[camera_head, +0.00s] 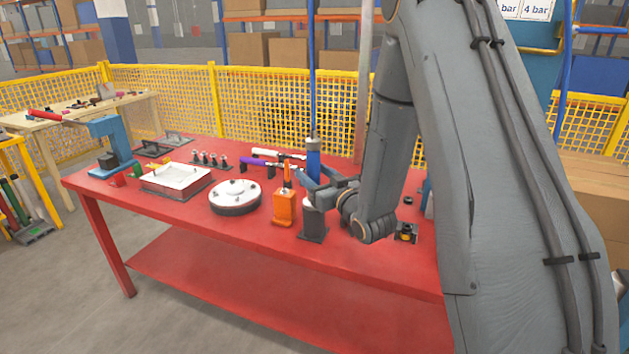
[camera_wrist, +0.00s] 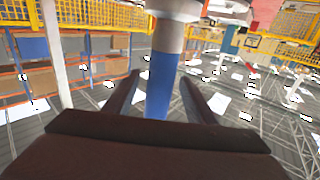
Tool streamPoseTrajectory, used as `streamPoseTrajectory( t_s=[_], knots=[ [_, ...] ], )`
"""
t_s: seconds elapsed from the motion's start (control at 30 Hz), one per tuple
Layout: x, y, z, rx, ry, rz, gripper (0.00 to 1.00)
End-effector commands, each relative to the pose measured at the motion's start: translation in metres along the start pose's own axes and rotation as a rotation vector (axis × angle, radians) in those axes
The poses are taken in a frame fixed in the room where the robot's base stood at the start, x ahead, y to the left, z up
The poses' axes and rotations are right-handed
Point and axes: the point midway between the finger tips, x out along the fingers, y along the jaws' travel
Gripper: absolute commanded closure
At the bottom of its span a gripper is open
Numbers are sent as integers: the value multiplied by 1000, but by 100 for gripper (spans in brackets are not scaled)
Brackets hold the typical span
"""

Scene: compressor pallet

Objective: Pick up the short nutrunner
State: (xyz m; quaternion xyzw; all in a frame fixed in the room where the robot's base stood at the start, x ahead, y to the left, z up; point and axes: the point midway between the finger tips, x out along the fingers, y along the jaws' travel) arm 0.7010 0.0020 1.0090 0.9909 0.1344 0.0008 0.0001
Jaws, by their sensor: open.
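The short nutrunner (camera_head: 314,160) appears to be the upright tool with a blue body. It stands in a dark grey holder (camera_head: 314,222) near the front edge of the red table (camera_head: 240,243), with a blue line rising from its top. My gripper (camera_head: 318,184) is at the tool's blue body, just above the holder. In the wrist view the blue body (camera_wrist: 160,85) lies between the two dark fingers of my open gripper (camera_wrist: 158,88), with visible space beside it. A grey wider part shows at the top of that view. The tool's lower end is hidden in the holder.
An orange tool (camera_head: 284,208) stands close left of the holder. Further left are a round grey flange (camera_head: 235,197), a white-topped tray (camera_head: 176,180) and a blue press (camera_head: 112,143). Purple-and-white handled tools (camera_head: 262,162) lie behind. A small dark block (camera_head: 405,233) sits right.

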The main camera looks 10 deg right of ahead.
Motion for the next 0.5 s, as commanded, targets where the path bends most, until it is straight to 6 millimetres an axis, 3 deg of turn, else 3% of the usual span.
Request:
streamPoseTrajectory(
  t_s=[0.23,0.5],
  knots=[
    [34,-1,1,0,-1,-1,49],
    [42,-1,2,1,-2,0,49]
  ],
)
